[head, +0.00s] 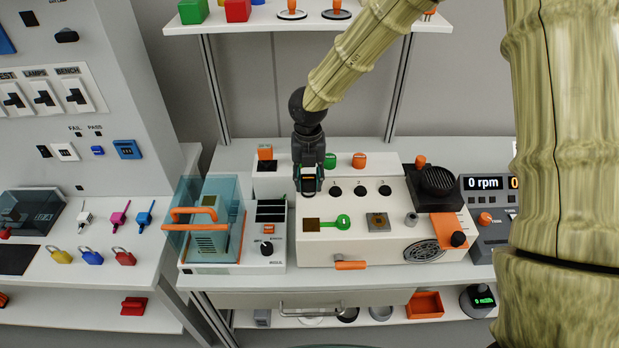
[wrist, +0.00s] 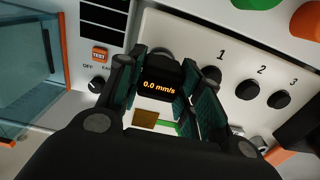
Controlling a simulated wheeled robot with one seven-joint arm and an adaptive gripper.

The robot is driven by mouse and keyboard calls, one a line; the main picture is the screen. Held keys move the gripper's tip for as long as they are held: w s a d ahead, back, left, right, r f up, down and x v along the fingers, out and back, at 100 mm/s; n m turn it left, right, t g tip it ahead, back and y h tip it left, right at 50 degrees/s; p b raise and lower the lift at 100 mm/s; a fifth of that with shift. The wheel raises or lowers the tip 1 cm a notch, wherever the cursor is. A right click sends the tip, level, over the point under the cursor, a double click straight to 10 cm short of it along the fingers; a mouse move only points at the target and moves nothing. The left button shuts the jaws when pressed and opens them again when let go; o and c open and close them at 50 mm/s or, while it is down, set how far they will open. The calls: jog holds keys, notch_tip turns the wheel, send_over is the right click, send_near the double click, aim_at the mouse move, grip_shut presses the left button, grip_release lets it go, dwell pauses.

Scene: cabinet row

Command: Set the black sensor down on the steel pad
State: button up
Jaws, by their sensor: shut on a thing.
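The black sensor (wrist: 160,74) shows an orange "0.0 mm/s" display in the wrist view. My gripper (head: 308,183) is shut on it, with one finger on each side. In the head view the gripper points down over the left part of the cream panel box (head: 325,252), left of hole 1. A brown square (head: 311,225) with a green key-shaped mark (head: 342,222) lies just below the gripper in the picture. A grey square plate with a brownish centre (head: 378,222), possibly the steel pad, lies to the right and is bare. I cannot tell the sensor's height.
A blue clear-covered machine (head: 205,225) stands left of the panel box. A shelf (head: 270,22) hangs above.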

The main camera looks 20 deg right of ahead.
jog(key=shift+f, duration=0.25)
dwell(0.4)
jog(key=o, duration=1.1)
jog(key=shift+o, duration=0.2)
jog(key=shift+r, duration=0.1)
notch_tip(320, 180, up, 12)
